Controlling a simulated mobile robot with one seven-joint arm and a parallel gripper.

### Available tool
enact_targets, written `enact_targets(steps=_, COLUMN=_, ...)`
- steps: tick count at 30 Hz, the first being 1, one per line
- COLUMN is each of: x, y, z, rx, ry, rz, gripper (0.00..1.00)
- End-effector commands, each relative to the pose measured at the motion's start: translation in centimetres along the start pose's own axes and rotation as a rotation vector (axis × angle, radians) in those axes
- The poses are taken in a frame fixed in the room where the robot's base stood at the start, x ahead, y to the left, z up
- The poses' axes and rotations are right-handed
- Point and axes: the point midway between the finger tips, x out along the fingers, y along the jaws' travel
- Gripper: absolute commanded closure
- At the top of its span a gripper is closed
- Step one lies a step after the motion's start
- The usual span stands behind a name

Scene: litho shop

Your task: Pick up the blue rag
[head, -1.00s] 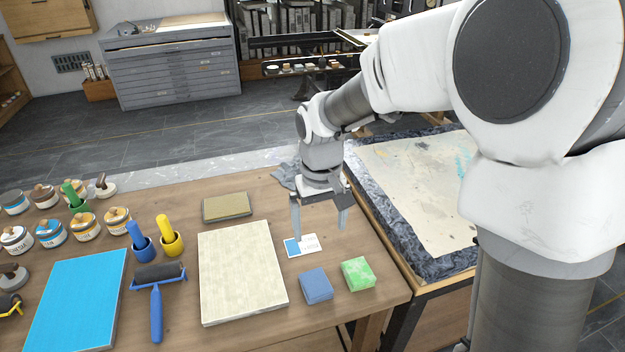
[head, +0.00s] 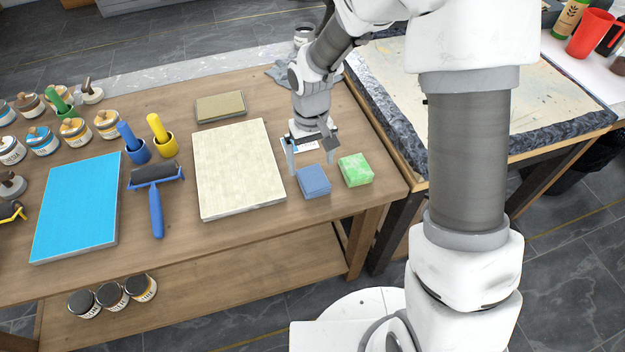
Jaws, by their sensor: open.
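The blue rag (head: 314,181) looks like a small, thick folded square. It lies flat near the front right edge of the wooden table, left of a green square pad (head: 356,170). My gripper (head: 312,167) is open and empty, pointing down. Its fingers show at the rag's far edge, one towards each side. I cannot tell how high the fingertips are above it. A blue and white card (head: 313,146) lies behind the rag, partly hidden by my gripper.
A pale board (head: 240,168) lies left of the rag, with a blue-handled roller (head: 156,200) and a bright blue panel (head: 77,207) further left. A grey-blue crumpled cloth (head: 277,73) lies at the back.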

Motion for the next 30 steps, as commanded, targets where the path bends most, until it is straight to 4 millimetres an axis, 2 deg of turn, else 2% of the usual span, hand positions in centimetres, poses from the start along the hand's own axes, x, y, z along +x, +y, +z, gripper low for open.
enact_targets(steps=4, x=1.2, y=0.1, z=0.0, rx=0.000, ry=-0.002, rz=-0.001, gripper=0.00)
enact_targets(steps=12, x=5.0, y=0.3, z=-0.1, rx=0.000, ry=-0.002, rz=-0.001, gripper=0.00)
enact_targets(steps=20, x=5.2, y=0.4, z=-0.1, rx=0.000, ry=0.000, rz=0.000, gripper=0.02)
enact_targets(steps=30, x=5.1, y=0.4, z=-0.1, rx=0.000, ry=0.000, rz=0.000, gripper=0.63)
